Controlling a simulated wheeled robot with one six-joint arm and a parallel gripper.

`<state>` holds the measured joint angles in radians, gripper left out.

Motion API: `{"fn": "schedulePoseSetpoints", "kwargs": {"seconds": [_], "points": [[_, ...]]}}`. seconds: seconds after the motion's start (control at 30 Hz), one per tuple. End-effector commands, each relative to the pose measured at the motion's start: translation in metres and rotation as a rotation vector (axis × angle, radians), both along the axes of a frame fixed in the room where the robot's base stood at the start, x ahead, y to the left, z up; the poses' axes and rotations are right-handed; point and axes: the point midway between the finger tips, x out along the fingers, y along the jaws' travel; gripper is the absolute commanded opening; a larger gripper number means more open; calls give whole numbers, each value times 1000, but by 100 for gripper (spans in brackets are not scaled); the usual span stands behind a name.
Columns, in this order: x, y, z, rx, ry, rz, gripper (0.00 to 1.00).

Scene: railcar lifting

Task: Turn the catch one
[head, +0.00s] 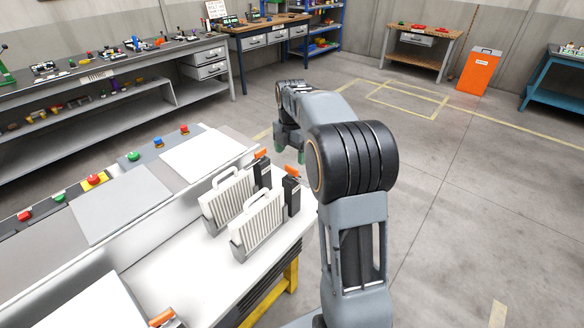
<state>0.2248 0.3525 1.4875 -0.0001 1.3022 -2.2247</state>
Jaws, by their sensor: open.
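Two orange catch-like levers top black blocks on the white bench: a far one (261,154) and a nearer one (291,171). I cannot tell which is catch one. The black blocks stand at the right ends of two white finned units with loop handles, a far unit (228,203) and a near unit (258,226). My gripper (289,147) is open and empty, with green-tipped fingers pointing down. It appears above and beyond the levers, apart from them. My arm hides part of the gripper.
The white bench (150,275) has a yellow leg frame (291,277). Behind it is a panel with coloured buttons, including a red one (94,179). Another orange piece (162,317) shows at the bottom edge. An orange bin (480,72) stands far off. The floor at right is clear.

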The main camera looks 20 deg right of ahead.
Motion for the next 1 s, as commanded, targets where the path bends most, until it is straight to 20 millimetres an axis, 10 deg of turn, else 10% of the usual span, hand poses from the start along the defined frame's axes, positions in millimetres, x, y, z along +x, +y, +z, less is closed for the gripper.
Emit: {"fn": "schedulePoseSetpoints", "kwargs": {"seconds": [0.4, 0.83, 1.0], "points": [[0, 0, -55, 0, 0, -1, 81], [0, 0, -62, 0, -1, -1, 81], [0, 0, -62, 0, -1, -1, 66]]}}
